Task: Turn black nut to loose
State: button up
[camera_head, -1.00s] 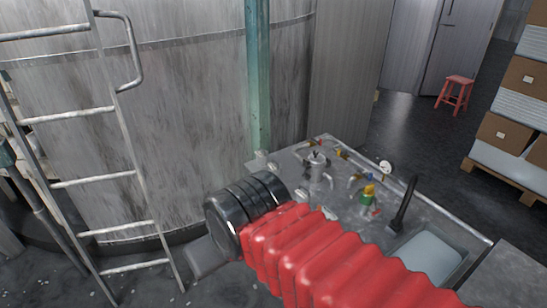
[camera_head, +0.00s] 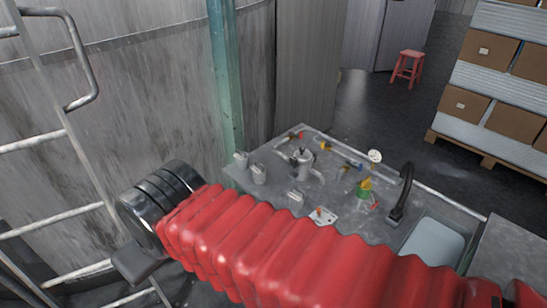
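I cannot make out a black nut or glass tubing in the head view. My arm, in a red ribbed sleeve, crosses the lower part of the picture and ends at the left in black rings with a dark grey block below. No gripper fingers show. A grey metal worktable (camera_head: 390,234) stands behind my arm with small fittings on it. They include a silver pot-like fitting (camera_head: 302,160), a green and yellow valve (camera_head: 364,188) and a white-faced gauge (camera_head: 375,156). My arm hides the table's near side.
A large grey tank (camera_head: 150,100) with a green vertical pipe (camera_head: 225,75) stands at the left. A metal ladder (camera_head: 50,138) is at the far left. A sink (camera_head: 432,246) with a black tap (camera_head: 402,190) is at the right. A red stool (camera_head: 408,66) and stacked boxes (camera_head: 490,105) stand behind, beside open floor.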

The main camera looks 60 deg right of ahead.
aim_at(292, 160)
jog(key=z, duration=0.25)
jog(key=i, duration=1.2)
jog(key=z, duration=0.45)
